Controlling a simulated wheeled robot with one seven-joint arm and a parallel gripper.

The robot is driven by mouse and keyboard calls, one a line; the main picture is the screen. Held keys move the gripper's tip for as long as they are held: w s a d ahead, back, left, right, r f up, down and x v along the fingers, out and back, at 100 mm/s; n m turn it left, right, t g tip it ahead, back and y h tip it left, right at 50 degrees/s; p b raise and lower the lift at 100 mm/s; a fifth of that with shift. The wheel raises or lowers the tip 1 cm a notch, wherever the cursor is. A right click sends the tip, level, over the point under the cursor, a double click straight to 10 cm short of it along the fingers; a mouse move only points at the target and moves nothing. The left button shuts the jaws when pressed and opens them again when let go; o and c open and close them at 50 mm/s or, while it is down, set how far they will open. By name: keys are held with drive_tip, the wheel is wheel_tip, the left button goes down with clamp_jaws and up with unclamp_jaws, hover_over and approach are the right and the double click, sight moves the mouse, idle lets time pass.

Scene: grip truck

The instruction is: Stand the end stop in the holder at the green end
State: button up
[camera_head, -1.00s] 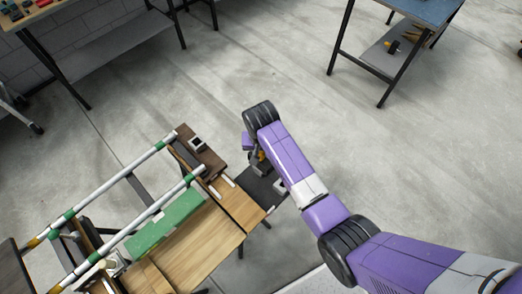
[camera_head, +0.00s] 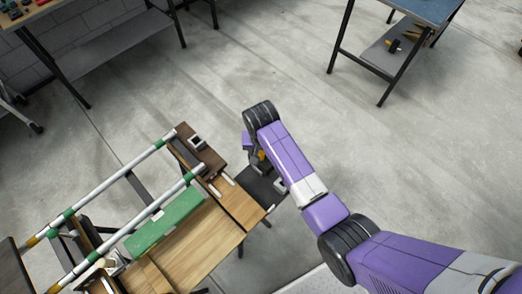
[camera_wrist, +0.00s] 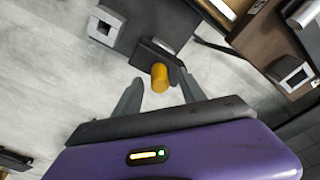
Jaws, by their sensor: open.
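A yellow cylinder (camera_wrist: 159,77) stands out from a dark flat piece (camera_wrist: 158,50) in the wrist view; together they look like the end stop. In the head view the yellow part (camera_head: 260,156) shows beside my wrist, over the dark side shelf (camera_head: 262,186). My gripper (camera_wrist: 159,87) is open, with a finger on either side of the yellow cylinder and gaps visible. Its fingers are mostly hidden in the head view. One holder with a pale square socket (camera_wrist: 291,74) stands on the brown end board; it also shows in the head view (camera_head: 196,142). Another grey socketed block (camera_wrist: 105,25) is on the shelf.
The bench carries two white rails with green bands (camera_head: 160,144), a green pad (camera_head: 165,222) and a wooden top (camera_head: 205,240). A blue-topped table (camera_head: 425,10) stands far right, another table far left. The concrete floor between is clear.

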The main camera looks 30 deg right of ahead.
drive_tip(key=shift+s+a+r, duration=0.1)
drive_tip(key=shift+s+r, duration=0.1)
drive_tip(key=shift+r, duration=1.1)
drive_tip(key=shift+s+a+r, duration=0.1)
drive_tip(key=shift+s+r, duration=0.05)
drive_tip(key=shift+r, duration=1.1)
drive_tip(key=shift+s+a+r, duration=0.1)
drive_tip(key=shift+s+r, duration=0.1)
drive_tip(key=shift+r, duration=1.1)
drive_tip(key=shift+w, duration=0.2)
drive_tip(key=w+r+n+t, duration=0.2)
drive_tip(key=w+r+t, duration=0.35)
drive_tip(key=w, duration=0.25)
drive_tip(key=s+r+n+t+b, duration=0.1)
drive_tip(key=s+r+t, duration=0.25)
drive_tip(key=s, duration=0.75)
drive_tip(key=s+r+n+t+y+b, duration=0.1)
drive_tip(key=s+r+t, duration=0.3)
drive_tip(key=s, duration=0.7)
drive_tip(key=s+r+n+t+b, duration=0.1)
drive_tip(key=s+r+t, duration=0.3)
drive_tip(key=s, duration=0.6)
drive_tip(key=s+f+g, duration=0.1)
drive_tip(key=s+g, duration=0.2)
drive_tip(key=s, duration=0.7)
drive_tip(key=shift+d+g, duration=0.3)
